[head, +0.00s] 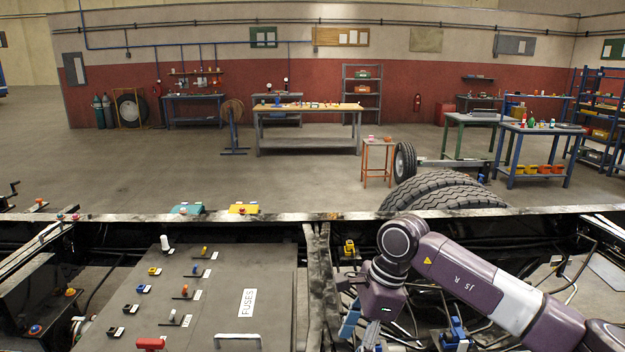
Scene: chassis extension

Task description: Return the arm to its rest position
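My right arm (470,275), purple and marked "J5 R", comes in from the lower right and reaches left over the open chassis. My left arm and gripper are not in view.
The fuse panel (228,276) carries coloured switches, a "FUSES" label and a handle. A dark chassis rail (300,217) crosses behind it. Blue fittings (455,333) and cables lie under the arm. Large tyres (440,190) stand beyond the rail; workbenches are far behind.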

